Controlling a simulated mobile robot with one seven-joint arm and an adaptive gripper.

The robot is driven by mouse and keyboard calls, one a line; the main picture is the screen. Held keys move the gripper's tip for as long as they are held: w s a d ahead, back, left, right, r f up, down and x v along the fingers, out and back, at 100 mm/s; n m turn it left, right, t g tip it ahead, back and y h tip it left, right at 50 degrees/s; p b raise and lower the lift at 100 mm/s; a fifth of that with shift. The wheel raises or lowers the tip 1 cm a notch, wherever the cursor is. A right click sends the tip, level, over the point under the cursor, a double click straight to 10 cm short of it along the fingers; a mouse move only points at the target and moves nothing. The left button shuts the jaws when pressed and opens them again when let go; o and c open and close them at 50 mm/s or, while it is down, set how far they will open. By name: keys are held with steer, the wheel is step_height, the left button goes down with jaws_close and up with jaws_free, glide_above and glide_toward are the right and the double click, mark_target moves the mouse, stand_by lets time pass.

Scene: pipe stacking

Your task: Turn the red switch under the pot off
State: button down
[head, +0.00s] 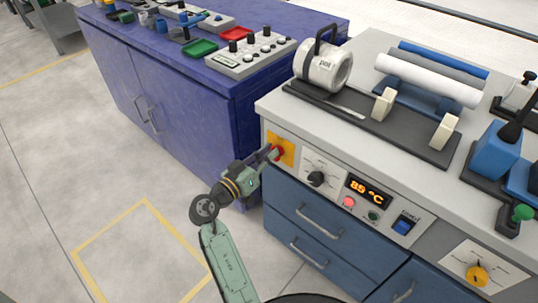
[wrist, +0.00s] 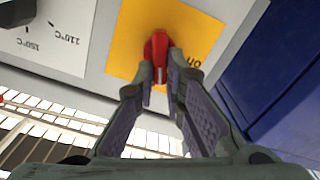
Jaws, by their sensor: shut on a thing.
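The red switch (head: 278,151) sits on a yellow plate (head: 287,141) on the front panel of the grey-topped bench, at its left end, below the pot (head: 322,67). In the wrist view the red switch (wrist: 157,48) stands out from the yellow plate (wrist: 178,22), with part of the printed word "on" beside it. My gripper (wrist: 160,78) is shut on the red switch, one fingertip on each side. In the head view my gripper (head: 268,158) reaches the panel from the left, and its fingertips partly cover the switch.
Right of the plate are a black dial (head: 316,179), a display reading 85 °C (head: 368,190), a red button (head: 349,202) and a blue rocker switch (head: 404,225). Blue drawers (head: 318,220) with handles lie below. A purple cabinet (head: 190,110) stands at the left. The floor there is open.

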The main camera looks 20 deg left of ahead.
steer(key=shift+w+a+f+n+p, duration=0.15)
steer(key=shift+n+p, duration=0.8)
steer(key=shift+n, duration=1.3)
steer(key=shift+s+a+f+n+p, duration=0.1)
steer(key=shift+f+n+p, duration=0.15)
steer(key=shift+n+p, duration=1.4)
steer(key=shift+w+a+f+n+p, duration=0.1)
steer(key=shift+f+n+p, duration=0.15)
steer(key=shift+n, duration=2.65)
steer(key=c, duration=1.7)
jaws_free()
steer(key=shift+o, duration=0.2)
steer(key=v, duration=1.2)
